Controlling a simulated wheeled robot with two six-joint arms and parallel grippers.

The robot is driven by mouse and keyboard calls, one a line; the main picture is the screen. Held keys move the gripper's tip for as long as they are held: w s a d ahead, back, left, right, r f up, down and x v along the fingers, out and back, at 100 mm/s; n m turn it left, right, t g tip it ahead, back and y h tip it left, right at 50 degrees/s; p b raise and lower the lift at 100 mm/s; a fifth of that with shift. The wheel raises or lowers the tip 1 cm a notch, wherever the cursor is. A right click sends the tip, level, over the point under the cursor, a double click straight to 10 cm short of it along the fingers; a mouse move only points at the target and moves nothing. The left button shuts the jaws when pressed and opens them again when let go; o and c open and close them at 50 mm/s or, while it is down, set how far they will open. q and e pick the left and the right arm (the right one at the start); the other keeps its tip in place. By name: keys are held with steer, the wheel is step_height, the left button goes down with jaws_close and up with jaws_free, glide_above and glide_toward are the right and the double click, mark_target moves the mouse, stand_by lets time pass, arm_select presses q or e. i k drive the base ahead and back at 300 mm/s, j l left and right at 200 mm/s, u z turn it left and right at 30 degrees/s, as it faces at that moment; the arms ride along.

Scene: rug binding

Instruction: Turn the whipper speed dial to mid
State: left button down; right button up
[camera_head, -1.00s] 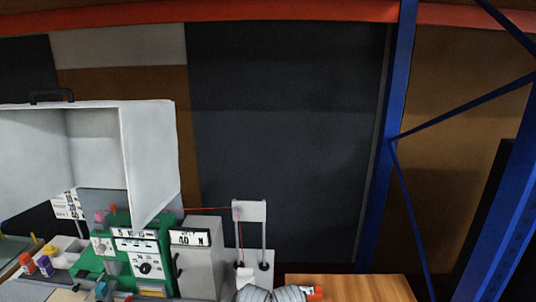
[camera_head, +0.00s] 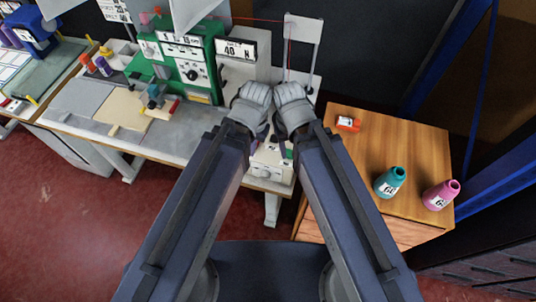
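The green machine (camera_head: 205,42) stands on the worktable at the upper left. Its front has a white panel with a black round dial (camera_head: 192,74) under a numbered scale strip. A smaller white dial panel (camera_head: 149,47) sits to its left. I cannot tell which one is the whipper speed dial, and the settings are too small to read. My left gripper (camera_head: 256,93) and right gripper (camera_head: 290,92) are side by side, to the right of the green machine and apart from its dials. Whether their fingers are open is not clear; nothing shows held in them.
A grey box labelled 40 N (camera_head: 236,50) stands right of the green machine. A white device (camera_head: 270,165) is partly hidden behind my arms.

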mark_target(266, 175)
steer(key=k+u, duration=0.1)
steer(key=k, duration=1)
